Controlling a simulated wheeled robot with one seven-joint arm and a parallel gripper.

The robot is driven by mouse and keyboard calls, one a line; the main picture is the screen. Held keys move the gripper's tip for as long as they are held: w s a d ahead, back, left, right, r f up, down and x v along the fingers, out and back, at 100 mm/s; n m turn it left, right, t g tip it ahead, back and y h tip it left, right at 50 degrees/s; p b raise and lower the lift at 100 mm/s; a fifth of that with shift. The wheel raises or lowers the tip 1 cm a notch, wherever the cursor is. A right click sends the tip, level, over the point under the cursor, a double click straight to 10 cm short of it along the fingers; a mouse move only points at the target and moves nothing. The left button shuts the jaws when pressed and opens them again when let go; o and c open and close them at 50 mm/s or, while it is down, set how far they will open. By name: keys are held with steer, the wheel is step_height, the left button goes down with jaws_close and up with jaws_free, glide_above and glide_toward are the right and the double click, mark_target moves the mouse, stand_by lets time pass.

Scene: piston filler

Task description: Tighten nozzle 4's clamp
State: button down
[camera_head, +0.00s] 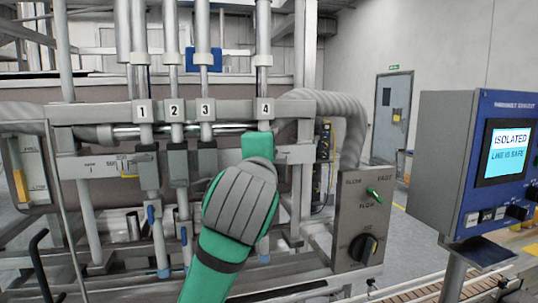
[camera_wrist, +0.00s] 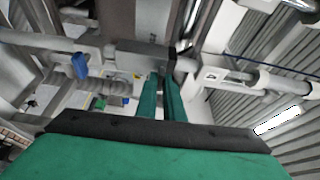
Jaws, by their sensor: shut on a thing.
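The number 4 label (camera_head: 265,110) marks nozzle 4 (camera_head: 263,40), the rightmost vertical tube on the rail. My gripper (camera_head: 257,147) is raised in front of nozzle 4, just below the label, and hides the clamp there in the head view. In the wrist view my gripper (camera_wrist: 161,95) has its two green fingers close together, reaching up to a grey clamp block (camera_wrist: 138,57) with a dark part at its right end. The fingers are shut on nozzle 4's clamp; the gripped part is mostly hidden between them.
Nozzles labelled 1 (camera_head: 143,111), 2 (camera_head: 175,111) and 3 (camera_head: 206,111) stand to the left along the rail (camera_head: 100,112). A switch box (camera_head: 357,220) with a green lever and dark knob is at right. A blue panel (camera_head: 500,150) reads "ISOLATED, LINE IS SAFE".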

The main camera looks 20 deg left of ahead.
steer(key=shift+m, duration=0.3)
stand_by(0.4)
steer(key=c, duration=1.9)
jaws_free()
steer(key=shift+o, duration=0.2)
steer(key=shift+s, duration=0.1)
steer(key=v, duration=1)
steer(key=shift+s, duration=0.3)
steer(key=shift+w+r, duration=0.1)
steer(key=shift+r, duration=0.05)
